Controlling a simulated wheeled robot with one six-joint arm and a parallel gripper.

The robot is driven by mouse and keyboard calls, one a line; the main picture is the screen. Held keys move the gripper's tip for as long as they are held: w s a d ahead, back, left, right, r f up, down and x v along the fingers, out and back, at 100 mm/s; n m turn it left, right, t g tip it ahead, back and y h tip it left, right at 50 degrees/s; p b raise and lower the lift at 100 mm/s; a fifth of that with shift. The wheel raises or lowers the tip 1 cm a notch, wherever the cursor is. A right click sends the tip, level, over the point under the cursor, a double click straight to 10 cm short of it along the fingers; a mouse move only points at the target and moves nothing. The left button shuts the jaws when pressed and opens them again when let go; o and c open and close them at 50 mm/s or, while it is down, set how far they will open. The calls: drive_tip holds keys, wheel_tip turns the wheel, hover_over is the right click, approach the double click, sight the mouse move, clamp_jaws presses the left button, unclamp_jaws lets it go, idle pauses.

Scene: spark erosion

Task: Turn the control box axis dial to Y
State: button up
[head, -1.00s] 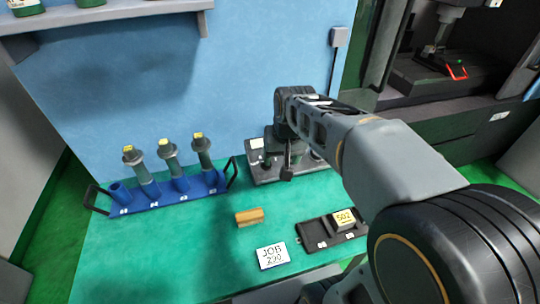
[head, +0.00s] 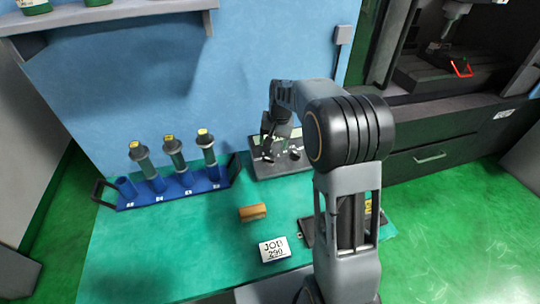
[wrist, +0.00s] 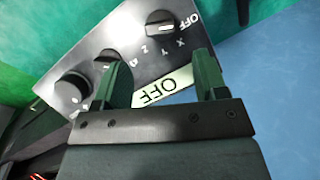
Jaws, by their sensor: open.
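The control box (head: 262,172) stands at the back of the green bench, against the blue wall. In the wrist view its dark panel (wrist: 120,32) appears upside down, with three knobs and a pale display reading OFF (wrist: 165,88). The axis dial (wrist: 160,20) is the knob beside the letters OFF, X, Y and Z. Its exact pointer direction is hard to tell. My gripper (wrist: 160,58) is open and empty over the box. Its left finger partly covers the middle knob (wrist: 105,58). In the head view my gripper (head: 267,150) is at the box's left part.
A blue rack (head: 180,197) with several tool holders stands to the left. A dark tray (head: 308,234) is partly hidden by my arm. A shelf (head: 110,14) juts from the wall above.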

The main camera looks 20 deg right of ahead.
sight(270, 157)
drive_tip(key=f, duration=0.5)
drive_tip(key=a+f, duration=0.1)
drive_tip(key=f, duration=0.1)
drive_tip(key=shift+w+f+p, duration=0.15)
drive_tip(key=shift+p, duration=0.15)
drive_tip(key=c, duration=0.9)
